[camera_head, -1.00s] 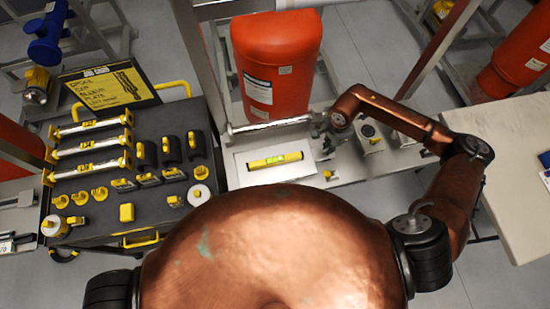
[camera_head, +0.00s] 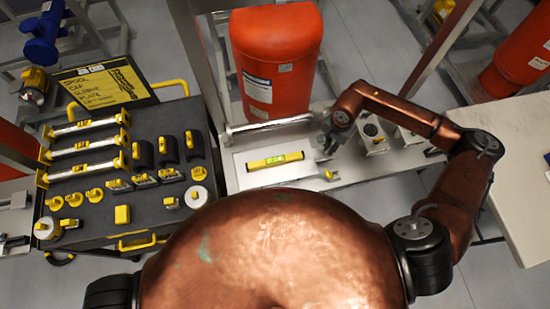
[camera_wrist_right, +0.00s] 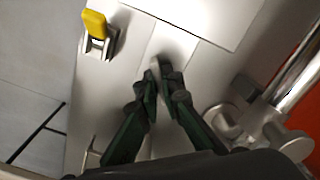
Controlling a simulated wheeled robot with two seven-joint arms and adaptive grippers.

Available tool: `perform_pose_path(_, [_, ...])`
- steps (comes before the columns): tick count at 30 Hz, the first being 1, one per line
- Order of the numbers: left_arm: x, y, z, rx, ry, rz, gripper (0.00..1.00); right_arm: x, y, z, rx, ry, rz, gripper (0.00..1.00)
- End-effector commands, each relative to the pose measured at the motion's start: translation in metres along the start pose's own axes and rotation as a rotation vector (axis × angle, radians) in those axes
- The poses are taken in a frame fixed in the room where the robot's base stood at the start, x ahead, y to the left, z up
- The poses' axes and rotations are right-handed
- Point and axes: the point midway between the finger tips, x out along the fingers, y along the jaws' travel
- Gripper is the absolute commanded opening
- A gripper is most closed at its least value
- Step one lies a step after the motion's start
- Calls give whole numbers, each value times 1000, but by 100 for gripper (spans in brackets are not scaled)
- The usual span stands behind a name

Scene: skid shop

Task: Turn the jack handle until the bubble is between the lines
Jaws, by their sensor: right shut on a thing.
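A yellow spirit level (camera_head: 275,160) with a green vial lies on a pale plate (camera_head: 240,180) in the head view. The vial is too small to tell where the bubble sits between its lines. My right gripper (camera_head: 328,146) is just right of the plate, pointing down. In the right wrist view my right gripper (camera_wrist_right: 159,73) has its dark green fingers close together, shut on the jack handle. The handle is mostly hidden by the fingers; a grey metal part (camera_wrist_right: 172,48) shows just beyond the tips. My left gripper is not in view.
A red tank (camera_head: 275,70) stands behind the plate, with a metal bar (camera_head: 265,128) in front of it. A dark cart (camera_head: 90,215) with yellow fittings is at left. A yellow-topped clamp (camera_wrist_right: 96,35) shows in the wrist view. A pale table (camera_head: 510,190) is at right.

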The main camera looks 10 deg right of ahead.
Motion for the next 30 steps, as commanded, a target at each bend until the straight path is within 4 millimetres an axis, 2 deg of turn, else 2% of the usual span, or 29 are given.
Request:
perform_pose_path(5, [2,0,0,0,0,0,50,-2,-1,-2,-13,4,-4,0])
perform_pose_path(21, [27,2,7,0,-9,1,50,0,-1,-2,-256,4,-2,0])
perform_pose_path(30, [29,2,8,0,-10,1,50,-2,-1,-2,-300,4,-2,0])
